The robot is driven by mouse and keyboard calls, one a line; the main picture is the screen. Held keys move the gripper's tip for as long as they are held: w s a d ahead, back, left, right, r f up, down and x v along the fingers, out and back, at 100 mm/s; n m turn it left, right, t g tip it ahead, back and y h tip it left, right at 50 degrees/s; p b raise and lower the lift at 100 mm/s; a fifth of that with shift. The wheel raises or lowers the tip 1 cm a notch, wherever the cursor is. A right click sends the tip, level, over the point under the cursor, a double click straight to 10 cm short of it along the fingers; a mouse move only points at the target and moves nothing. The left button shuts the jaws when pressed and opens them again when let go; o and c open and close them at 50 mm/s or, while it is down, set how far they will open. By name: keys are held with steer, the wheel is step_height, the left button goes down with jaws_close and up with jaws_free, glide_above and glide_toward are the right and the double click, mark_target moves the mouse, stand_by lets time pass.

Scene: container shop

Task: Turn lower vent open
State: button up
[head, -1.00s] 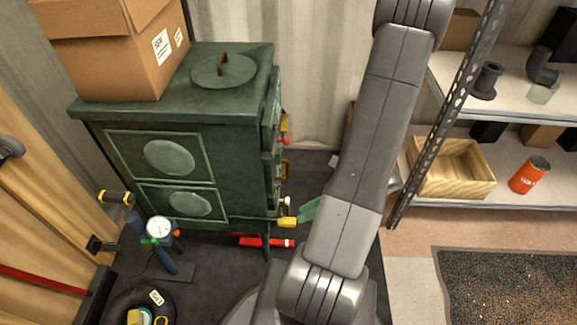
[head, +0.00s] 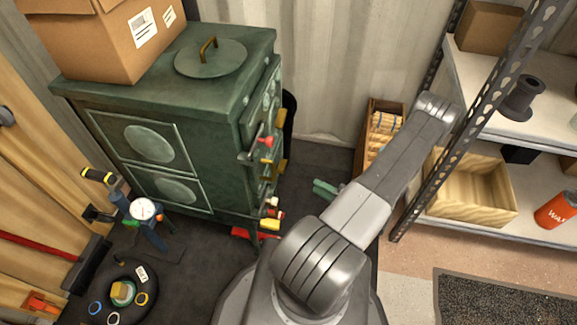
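The dark green stove (head: 215,145) stands at the left with its front turned right and seen edge-on. Low on that front a yellow handle (head: 269,224) sticks out, with a pale knob (head: 272,212) just above it. The lower vent's face is too foreshortened to tell its setting. Green finger-like parts (head: 325,188), apparently my gripper, show left of my grey arm, to the right of the stove front and apart from it. The rest of the gripper is hidden behind the arm. I see nothing held, and cannot tell how wide the fingers are.
Higher on the stove front are a red-tipped handle (head: 264,141) and yellow latches. A cardboard box (head: 115,40) sits on top. A pump with gauge (head: 143,209) stands at left. A shelf post (head: 455,120) and wooden crates (head: 470,190) are at right.

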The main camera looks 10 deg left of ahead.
mark_target(281, 166)
steer(key=b+x, duration=0.1)
steer(key=x, duration=1.2)
steer(key=shift+w+a, duration=0.25)
steer(key=shift+a, duration=0.1)
steer(key=shift+f, duration=0.1)
steer(key=shift+b, duration=0.3)
jaws_close()
